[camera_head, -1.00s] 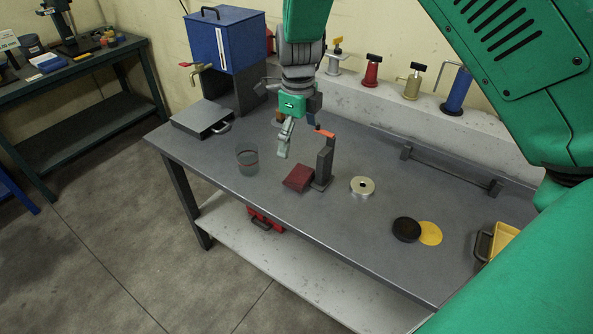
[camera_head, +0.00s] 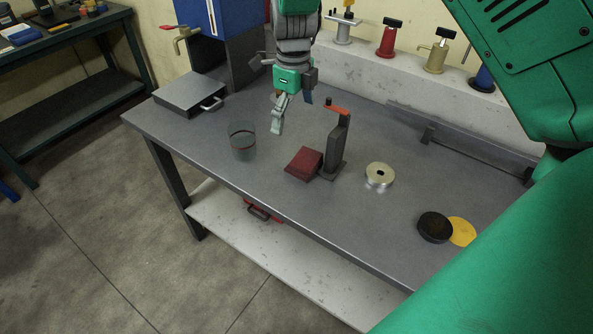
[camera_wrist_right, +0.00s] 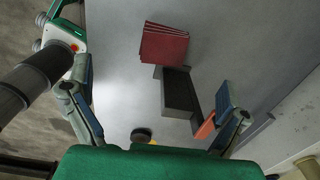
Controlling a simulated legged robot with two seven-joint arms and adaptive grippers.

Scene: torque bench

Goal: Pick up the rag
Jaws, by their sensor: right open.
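The rag (camera_head: 304,163) is a dark red, folded cloth lying on the grey workbench (camera_head: 300,235), beside the foot of a dark upright post. In the right wrist view the rag (camera_wrist_right: 163,46) shows at the top, in layered folds, ahead of the space between my fingers. My right gripper (camera_head: 292,114) hangs above the bench, behind and slightly left of the rag in the head view. Its fingers are apart and empty. It also shows in the right wrist view (camera_wrist_right: 155,100), with one finger on each side. The rag is apart from the fingers.
The dark post (camera_head: 337,145) with an orange bar (camera_head: 334,108) on top stands close by the rag. A clear glass (camera_head: 243,146) is to the left. A silver ring (camera_head: 380,175), a black disc (camera_head: 435,227) and a yellow disc (camera_head: 462,231) lie to the right.

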